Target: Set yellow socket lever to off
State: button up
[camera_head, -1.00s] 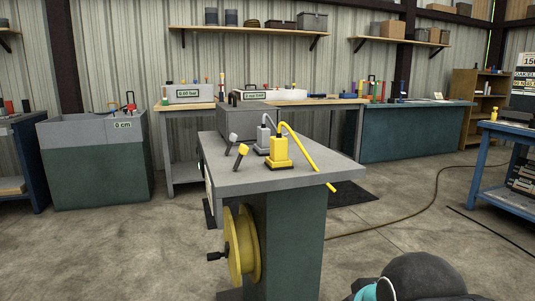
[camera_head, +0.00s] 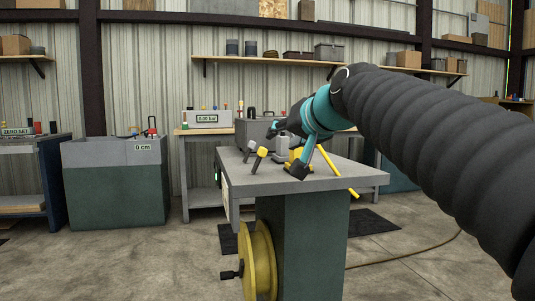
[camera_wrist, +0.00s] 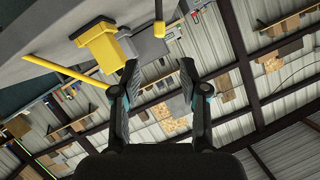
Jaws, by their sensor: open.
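The yellow socket lever (camera_head: 262,152), a yellow knob on a dark slanted stem, stands near the left edge of the grey pedestal top (camera_head: 235,181). A yellow knob like it shows at the top of the wrist view (camera_wrist: 159,28). The grey lever (camera_head: 252,146) stands just behind it. The yellow socket (camera_head: 295,154) is partly hidden by my arm; it shows in the wrist view (camera_wrist: 103,45) beside the grey socket (camera_wrist: 146,42). My gripper (camera_head: 285,152) is open and empty, right of the yellow lever. In the wrist view its fingers (camera_wrist: 159,68) are apart, with the knob beyond them.
A grey box (camera_head: 255,134) stands at the back. A grey-green tank (camera_head: 115,185) is at the left, with open floor between.

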aim_at(263, 150)
jog(key=x, duration=1.2)
jog(key=shift+f, duration=0.15)
grip_shut()
